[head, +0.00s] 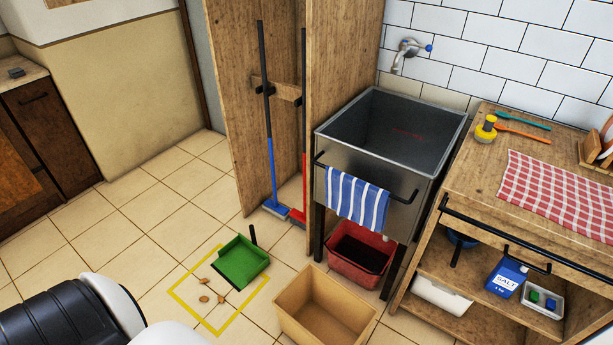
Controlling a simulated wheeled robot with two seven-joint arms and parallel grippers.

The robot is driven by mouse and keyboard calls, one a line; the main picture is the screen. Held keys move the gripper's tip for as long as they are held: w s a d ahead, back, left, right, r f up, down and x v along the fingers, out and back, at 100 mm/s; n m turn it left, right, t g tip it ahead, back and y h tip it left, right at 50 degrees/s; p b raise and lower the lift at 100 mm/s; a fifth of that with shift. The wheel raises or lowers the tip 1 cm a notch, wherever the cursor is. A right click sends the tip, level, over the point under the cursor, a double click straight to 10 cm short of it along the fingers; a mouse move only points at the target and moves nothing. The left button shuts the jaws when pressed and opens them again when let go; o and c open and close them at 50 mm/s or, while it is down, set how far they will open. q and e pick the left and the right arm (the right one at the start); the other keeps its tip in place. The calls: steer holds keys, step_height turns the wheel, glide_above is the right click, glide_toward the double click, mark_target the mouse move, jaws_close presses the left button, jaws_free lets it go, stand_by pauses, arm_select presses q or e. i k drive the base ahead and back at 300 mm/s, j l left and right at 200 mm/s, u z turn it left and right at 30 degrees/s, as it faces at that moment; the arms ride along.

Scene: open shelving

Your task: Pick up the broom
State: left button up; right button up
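Two long-handled tools stand upright in a narrow wooden alcove at the upper middle of the head view. One is a broom with a black and blue handle (266,100) and a blue head (277,208) near the floor. Beside it on the right is one with a black and red handle (304,120) and a red head (297,216), partly hidden by the wooden panel. A wooden rack (280,89) with dark clips is at their handles. I cannot tell whether the heads touch. Neither gripper is in view; part of my arm shows at the lower left.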

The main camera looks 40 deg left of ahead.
mark_target(298, 217)
steer(key=u, duration=1.2)
steer(key=i+j+u, duration=0.2)
steer(key=j+u, duration=0.15)
steer(key=j, duration=0.15)
steer(key=i+j+u, duration=0.3)
steer(key=j, duration=0.2)
steer(key=i+j+u, duration=0.6)
steer(key=i, duration=0.2)
steer(key=i+j+u, duration=0.2)
steer(key=i, duration=0.25)
steer(key=i+j+u, duration=0.25)
steer(key=i, duration=0.2)
steer(key=i+l+z, duration=0.15)
steer(key=i+z, duration=0.6)
steer(key=i+j+z, duration=0.15)
steer(key=i+z, duration=0.25)
steer(key=i+j+z, duration=0.25)
steer(key=i+z, duration=0.15)
steer(key=i, duration=0.15)
